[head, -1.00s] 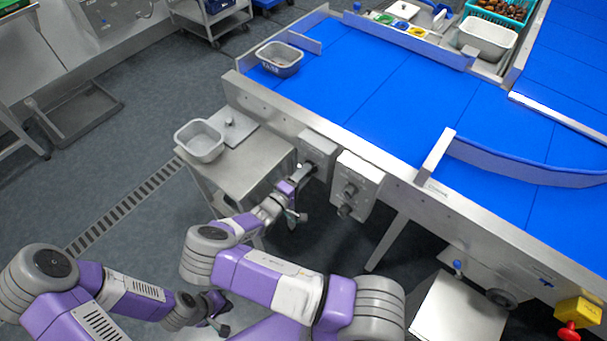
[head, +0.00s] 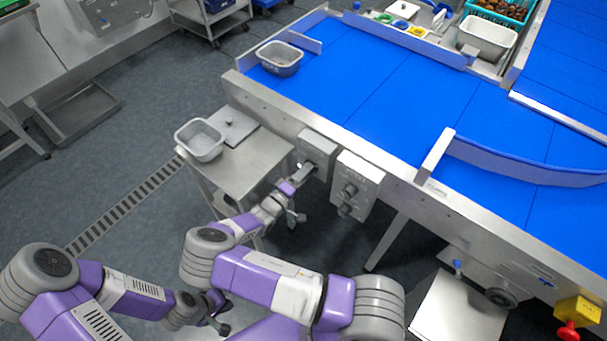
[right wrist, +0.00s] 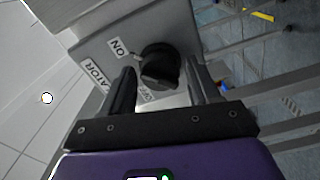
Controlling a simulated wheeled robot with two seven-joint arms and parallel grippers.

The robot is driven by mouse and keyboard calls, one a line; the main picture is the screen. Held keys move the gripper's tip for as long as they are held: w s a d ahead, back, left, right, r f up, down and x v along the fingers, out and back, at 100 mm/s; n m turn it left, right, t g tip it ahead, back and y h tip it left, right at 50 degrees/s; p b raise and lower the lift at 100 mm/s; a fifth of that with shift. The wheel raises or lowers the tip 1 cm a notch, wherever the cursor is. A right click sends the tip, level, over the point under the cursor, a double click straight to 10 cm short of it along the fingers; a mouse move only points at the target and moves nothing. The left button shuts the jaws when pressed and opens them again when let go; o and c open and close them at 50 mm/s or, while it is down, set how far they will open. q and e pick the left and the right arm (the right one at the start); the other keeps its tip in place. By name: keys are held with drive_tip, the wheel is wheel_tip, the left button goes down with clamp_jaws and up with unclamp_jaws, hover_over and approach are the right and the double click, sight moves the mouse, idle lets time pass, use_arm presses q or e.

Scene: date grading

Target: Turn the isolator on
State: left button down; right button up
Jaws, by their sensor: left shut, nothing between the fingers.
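The isolator is a grey box (head: 318,148) on the side of the conveyor frame. In the right wrist view its black rotary knob (right wrist: 160,66) sits between an ON label (right wrist: 118,47) and a partly hidden OFF label. I cannot tell which label the knob points to. My right gripper (right wrist: 163,88) is open, with one finger on each side of the knob; I cannot tell whether they touch it. In the head view the right gripper (head: 301,182) is just below the box. My left gripper (head: 218,318) is shut and empty, low at the bottom.
A second control box (head: 357,187) with dark knobs is just right of the isolator. A steel side table (head: 250,165) with a grey tub (head: 200,141) stands to the left. The blue conveyor belt (head: 390,85) lies above and behind. Open floor is at left.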

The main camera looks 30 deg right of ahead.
drive_tip(key=shift+o, duration=0.7)
drive_tip(key=p+v, duration=0.1)
drive_tip(key=v, duration=0.6)
drive_tip(key=shift+a, duration=0.3)
drive_tip(key=shift+s, duration=0.15)
